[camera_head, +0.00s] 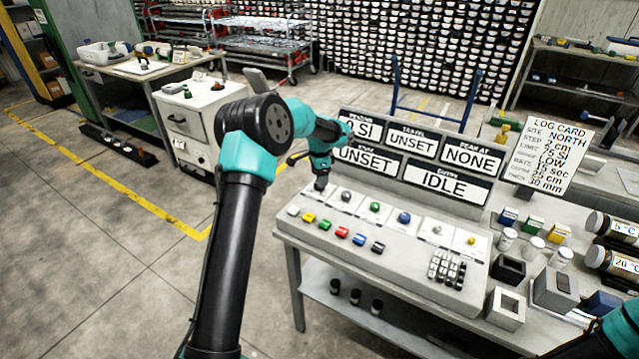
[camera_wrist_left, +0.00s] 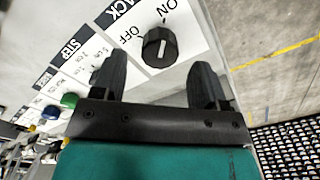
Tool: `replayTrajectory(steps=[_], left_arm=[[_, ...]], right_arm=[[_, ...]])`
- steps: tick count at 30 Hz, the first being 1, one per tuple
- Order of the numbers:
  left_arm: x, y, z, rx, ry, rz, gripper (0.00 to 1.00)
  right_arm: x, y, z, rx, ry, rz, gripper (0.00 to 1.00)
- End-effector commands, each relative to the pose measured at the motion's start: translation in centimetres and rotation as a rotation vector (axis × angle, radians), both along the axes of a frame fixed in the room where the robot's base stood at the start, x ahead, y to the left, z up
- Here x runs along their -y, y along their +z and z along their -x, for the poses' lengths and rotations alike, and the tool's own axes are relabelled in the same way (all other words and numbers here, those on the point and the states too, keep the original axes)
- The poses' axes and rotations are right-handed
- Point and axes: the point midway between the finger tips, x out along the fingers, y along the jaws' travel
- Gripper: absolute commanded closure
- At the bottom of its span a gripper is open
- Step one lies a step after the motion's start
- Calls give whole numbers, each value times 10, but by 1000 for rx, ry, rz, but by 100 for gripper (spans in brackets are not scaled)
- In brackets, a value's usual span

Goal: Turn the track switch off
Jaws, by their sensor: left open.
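The track switch is a black rotary knob (camera_wrist_left: 159,47) on a white plate marked ON and OFF, with the label above partly cut off to "ACK". Its white pointer line stands nearly upright in the left wrist view, closer to ON than to OFF. My left gripper (camera_wrist_left: 158,72) is open, with one finger on each side of the knob in that view; I cannot tell whether they touch it. In the head view my left gripper (camera_head: 321,184) is over the left end of the console (camera_head: 385,262), hiding most of the knob. My right gripper is not in view.
More knobs, including a green one (camera_head: 375,207) and a blue one (camera_head: 404,217), run along the console to the right. Coloured buttons and a keypad (camera_head: 446,268) lie in front. Display signs (camera_head: 441,184) stand behind. Cups, blocks and cylinders crowd the right side.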

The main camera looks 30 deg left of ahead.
Motion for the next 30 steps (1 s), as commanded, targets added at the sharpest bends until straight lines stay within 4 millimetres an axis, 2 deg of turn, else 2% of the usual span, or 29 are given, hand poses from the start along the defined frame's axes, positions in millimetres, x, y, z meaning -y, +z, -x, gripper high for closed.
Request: replayTrajectory(steps=[3, 7, 18, 30], left_arm=[[0, -19, 1, -3, 0, 0, 33], [0, -29, 0, -1, 0, -1, 33], [0, -33, 0, 0, 0, 0, 34], [0, -33, 0, 0, 0, 0, 73]], right_arm=[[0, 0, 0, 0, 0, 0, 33], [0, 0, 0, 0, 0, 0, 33], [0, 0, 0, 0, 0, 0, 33], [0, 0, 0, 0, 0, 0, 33]])
